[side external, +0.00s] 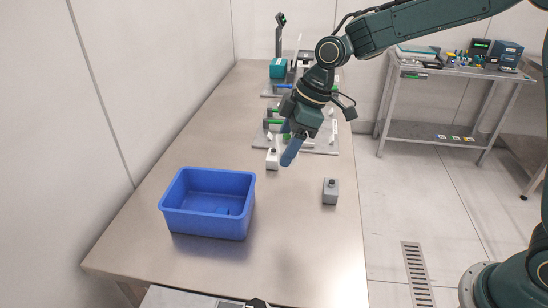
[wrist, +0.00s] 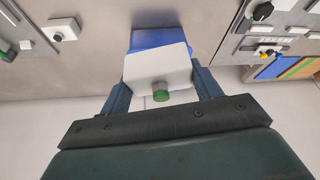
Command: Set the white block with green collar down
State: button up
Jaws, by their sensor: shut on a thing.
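My gripper (side external: 285,160) is shut on the white block with green collar (wrist: 152,68). In the wrist view the block sits between the two blue fingers, tilted, with its green collar (wrist: 161,91) and knob facing the camera. In the side view a white block (side external: 272,160) with a dark top shows just left of the blue fingertip and seems to be this held block. Its collar is too small to make out there. I cannot tell whether its underside touches the table.
A blue bin (side external: 208,222) stands on the table (side external: 290,245) at the front left. A grey block (side external: 331,191) with a dark knob stands near the right edge. Plates with fixtures (side external: 318,145) lie behind my gripper. The table between bin and grey block is clear.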

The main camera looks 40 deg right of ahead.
jog(key=shift+s+d+n+g, duration=0.1)
jog(key=shift+s+n+g, duration=0.2)
jog(key=shift+s+n, duration=0.35)
jog(key=s+d+n+g, duration=0.2)
jog(key=s+n+g, duration=0.3)
jog(key=s+n, duration=0.7)
jog(key=shift+s+d+r+n+h, duration=0.2)
jog(key=shift+d+n+h, duration=0.1)
jog(key=shift+n, duration=0.65)
jog(key=shift+f, duration=0.15)
notch_tip(320, 180, down, 16)
jog(key=shift+f, duration=1.9)
